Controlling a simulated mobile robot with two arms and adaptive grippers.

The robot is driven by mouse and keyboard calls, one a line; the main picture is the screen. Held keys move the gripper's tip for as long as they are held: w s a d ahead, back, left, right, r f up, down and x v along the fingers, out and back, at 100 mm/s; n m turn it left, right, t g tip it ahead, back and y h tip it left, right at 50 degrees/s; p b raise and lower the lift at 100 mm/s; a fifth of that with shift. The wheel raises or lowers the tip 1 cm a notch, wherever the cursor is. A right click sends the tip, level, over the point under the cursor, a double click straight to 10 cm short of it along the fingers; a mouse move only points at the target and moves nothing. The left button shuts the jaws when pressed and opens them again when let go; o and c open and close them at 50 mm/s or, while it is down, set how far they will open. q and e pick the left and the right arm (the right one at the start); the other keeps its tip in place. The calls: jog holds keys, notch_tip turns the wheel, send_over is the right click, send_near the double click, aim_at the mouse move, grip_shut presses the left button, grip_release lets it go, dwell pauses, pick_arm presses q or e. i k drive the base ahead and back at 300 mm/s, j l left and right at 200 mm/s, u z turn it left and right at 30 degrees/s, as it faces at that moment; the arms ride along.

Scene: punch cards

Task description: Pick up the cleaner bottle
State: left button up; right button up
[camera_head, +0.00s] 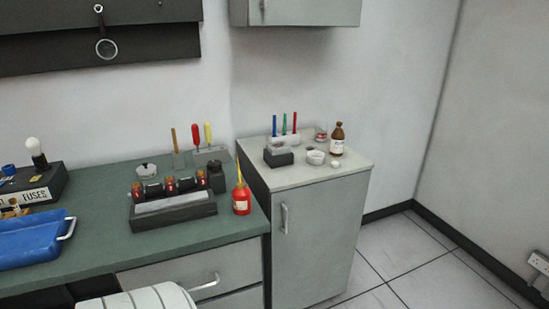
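A brown bottle (337,139) with a pale label and dark cap stands upright near the back right of the top of a grey cabinet (320,176). It looks like the cleaner bottle, but its label is too small to read. Neither of my grippers is in view.
Beside the bottle are a small white bowl (316,157), a dark box (278,156) and a rack of coloured sticks (284,138). The green bench (180,235) holds a red oil can (241,199), a blue tray (30,242) and a fuse box (35,187).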

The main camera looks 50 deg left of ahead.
aim_at(337, 136)
jog(key=u, duration=1.45)
jog(key=i+l+u, duration=0.1)
jog(key=i+l, duration=0.05)
jog(key=l, duration=0.05)
